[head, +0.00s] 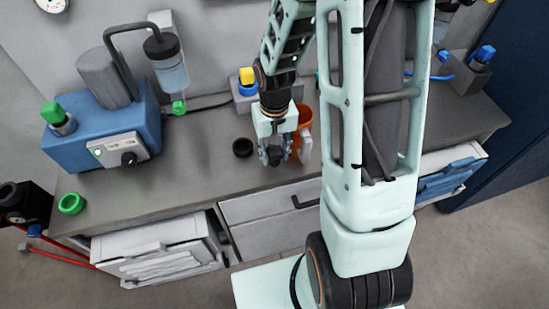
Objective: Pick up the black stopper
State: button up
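The black stopper (242,147) looks like a small, dark, round piece with a paler centre. It lies on the grey worktop (205,180), left of my gripper. My gripper (279,153) points down over the worktop, a short way right of the stopper and apart from it. Its fingers are small and dark in this view, so I cannot tell how far they are spread or whether anything is between them.
An orange container (304,117) stands right behind my gripper. A blue pump unit (105,128) with a grey motor fills the back left. A green ring (71,203) lies at the front left. A grey block with a yellow-topped knob (247,77) stands behind. The worktop left of the stopper is clear.

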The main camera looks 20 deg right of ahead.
jog(key=c, duration=0.8)
jog(key=shift+r, duration=0.1)
